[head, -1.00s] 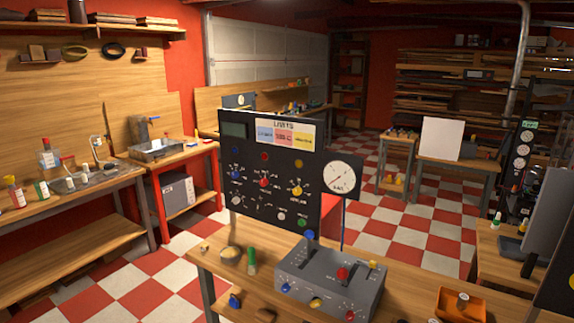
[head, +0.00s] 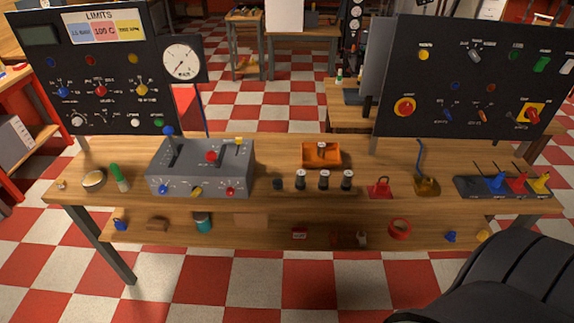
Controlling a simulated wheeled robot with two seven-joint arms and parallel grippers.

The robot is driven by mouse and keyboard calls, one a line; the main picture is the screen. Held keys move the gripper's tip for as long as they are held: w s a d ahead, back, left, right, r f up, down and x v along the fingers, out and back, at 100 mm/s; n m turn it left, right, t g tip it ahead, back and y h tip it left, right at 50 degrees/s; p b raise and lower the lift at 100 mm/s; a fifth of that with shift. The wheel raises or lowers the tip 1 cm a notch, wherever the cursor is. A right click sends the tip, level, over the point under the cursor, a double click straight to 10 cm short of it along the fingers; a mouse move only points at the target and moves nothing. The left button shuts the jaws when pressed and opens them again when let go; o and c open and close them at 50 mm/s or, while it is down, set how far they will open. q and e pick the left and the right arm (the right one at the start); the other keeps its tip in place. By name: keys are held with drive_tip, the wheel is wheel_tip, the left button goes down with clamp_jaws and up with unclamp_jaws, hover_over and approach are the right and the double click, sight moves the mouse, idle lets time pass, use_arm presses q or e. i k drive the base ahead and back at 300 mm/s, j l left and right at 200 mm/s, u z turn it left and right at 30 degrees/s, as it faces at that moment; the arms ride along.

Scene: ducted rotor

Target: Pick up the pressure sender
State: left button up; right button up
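I cannot tell for sure which thing is the pressure sender. A small dark part with a light top (head: 322,146) sits in an orange tray (head: 308,160) near the middle of the bench. In front of the tray, three small dark cylinders with pale bands stand upright in a row: left (head: 300,179), middle (head: 324,179) and right (head: 348,180). A small dark piece (head: 278,184) is left of them. None of these is held. Neither of my grippers is in view.
A grey lever console (head: 200,190) stands left on the wooden bench (head: 255,208). Black panels rise at the left (head: 70,125) and right (head: 440,125). A red padlock-like piece (head: 380,188) lies right of the cylinders. A large black ribbed shape (head: 490,285), maybe a chair, fills the lower right.

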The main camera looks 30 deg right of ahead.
sight(300, 179)
drive_tip(key=i+l+z, duration=0.1)
drive_tip(key=z, duration=1.25)
drive_tip(key=i+j+z, duration=0.1)
drive_tip(key=i+z, duration=0.15)
drive_tip(key=i, duration=0.05)
